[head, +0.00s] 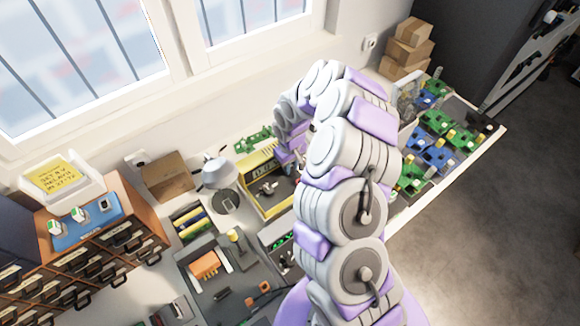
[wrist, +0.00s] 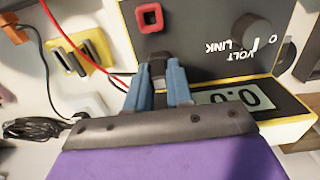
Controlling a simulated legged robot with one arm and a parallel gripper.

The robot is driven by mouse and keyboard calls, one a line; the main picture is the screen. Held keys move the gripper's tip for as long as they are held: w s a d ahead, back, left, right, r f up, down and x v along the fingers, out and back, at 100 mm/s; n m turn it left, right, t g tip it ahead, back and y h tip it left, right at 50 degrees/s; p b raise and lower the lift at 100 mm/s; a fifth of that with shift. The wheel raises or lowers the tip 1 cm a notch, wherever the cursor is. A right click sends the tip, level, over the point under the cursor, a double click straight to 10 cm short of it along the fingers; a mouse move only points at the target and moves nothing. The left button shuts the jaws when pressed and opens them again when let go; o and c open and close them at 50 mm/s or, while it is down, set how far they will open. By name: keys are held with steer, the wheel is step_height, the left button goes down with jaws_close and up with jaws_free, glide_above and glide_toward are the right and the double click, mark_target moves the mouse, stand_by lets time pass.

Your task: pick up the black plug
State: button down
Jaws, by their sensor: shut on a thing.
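In the wrist view, my gripper (wrist: 159,82) has its two blue fingers shut on the black plug (wrist: 157,66), of which only a small dark part shows between the fingertips. The plug is in front of the dark panel of a yellow-edged meter box (wrist: 205,45) marked VOLT LINK. I cannot tell whether the plug touches the panel or sits in a socket. A red square socket (wrist: 149,17) is on the panel above the fingertips. In the head view, the yellow box (head: 251,203) stands left of my arm; my fingers are largely hidden there.
A lit display (wrist: 228,98) and a knob (wrist: 250,32) are close right of my fingers. Red and black cables run at the left, beside a yellow block (wrist: 80,55). In the head view, drawers (head: 110,240) and a grey tray (head: 213,285) crowd the bench.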

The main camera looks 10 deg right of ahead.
steer(key=shift+r, duration=0.1)
step_height(320, 180, up, 4)
steer(key=shift+f+p, duration=0.25)
steer(key=shift+p, duration=0.15)
steer(key=s, duration=0.5)
steer(key=s+d+r, duration=0.1)
steer(key=s, duration=0.4)
steer(key=s+d, duration=0.1)
steer(key=s, duration=0.5)
steer(key=shift+d+r+p, duration=0.1)
steer(key=shift+r+p, duration=0.05)
steer(key=shift+p, duration=0.15)
steer(key=shift+w, duration=0.1)
